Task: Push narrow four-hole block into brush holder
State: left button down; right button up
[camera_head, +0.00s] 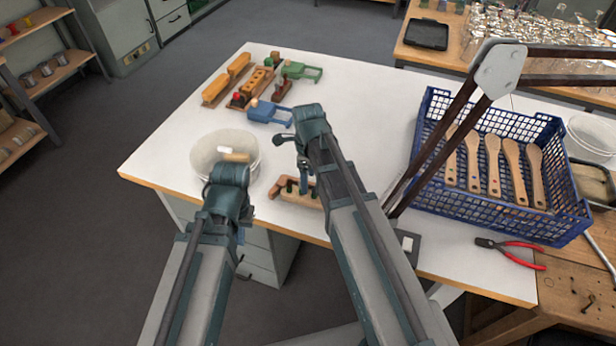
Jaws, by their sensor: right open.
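My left gripper (228,172) is low over the near side of a white round bowl (207,150). A small piece, pale at one end and brown at the other (236,157), shows just beyond it; I cannot tell if it is held. My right gripper (303,165) is open above the table. Just below it is a wooden holder (302,198) with dark green upright parts, partly hidden by my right arm. A yellow-brown block with holes (258,80) stands further back in a wooden rack. I cannot count its holes or tell for certain which block is the narrow four-hole one.
A blue crate (482,205) with wooden brush bodies stands right. Red-handled pliers (524,255) lie near the front edge.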

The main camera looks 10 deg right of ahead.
aim_at(308, 195)
notch_tip(308, 195, down, 8)
jog(key=b, duration=0.7)
jog(key=shift+f, duration=0.2)
